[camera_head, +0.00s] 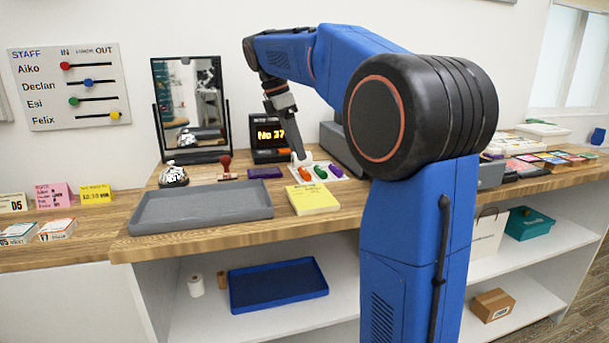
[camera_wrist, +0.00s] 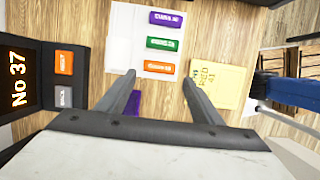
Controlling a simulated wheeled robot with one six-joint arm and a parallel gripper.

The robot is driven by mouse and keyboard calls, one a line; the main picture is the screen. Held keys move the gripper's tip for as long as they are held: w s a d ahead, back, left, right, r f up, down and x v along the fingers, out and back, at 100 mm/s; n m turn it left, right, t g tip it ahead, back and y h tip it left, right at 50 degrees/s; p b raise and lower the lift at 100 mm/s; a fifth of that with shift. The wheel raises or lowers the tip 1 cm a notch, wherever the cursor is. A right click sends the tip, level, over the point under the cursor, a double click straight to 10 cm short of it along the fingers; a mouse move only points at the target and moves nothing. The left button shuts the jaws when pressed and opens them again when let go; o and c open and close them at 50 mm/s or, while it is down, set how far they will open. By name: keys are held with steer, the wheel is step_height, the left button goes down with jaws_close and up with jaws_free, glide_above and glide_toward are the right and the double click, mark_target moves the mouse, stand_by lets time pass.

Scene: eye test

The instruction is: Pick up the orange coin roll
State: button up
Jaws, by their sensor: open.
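The orange coin roll (camera_wrist: 158,66) lies on a white tray or sheet (camera_wrist: 122,42) in the wrist view, beside a green roll (camera_wrist: 163,43) and a purple roll (camera_wrist: 165,18). My gripper (camera_wrist: 158,79) is open and empty, its fingertips spread either side of the orange roll's line and just short of it in the picture. In the head view the orange coin roll (camera_head: 305,171) shows small, partly hidden by my gripper (camera_head: 299,157), which points down at it. I cannot tell the exact height gap.
A number display (camera_head: 269,135) stands behind, left of the rolls. A yellow note pad (camera_head: 313,199) lies in front, and a purple block (camera_head: 265,172) lies to the left. A grey tray (camera_head: 160,219), a bell (camera_head: 173,175) and a stamp (camera_head: 226,168) are further left.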

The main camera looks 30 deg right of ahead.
mark_target(305, 170)
steer(key=shift+x, duration=3.3)
steer(key=shift+d, duration=0.15)
steer(key=c, duration=0.9)
steer(key=shift+r, duration=0.1)
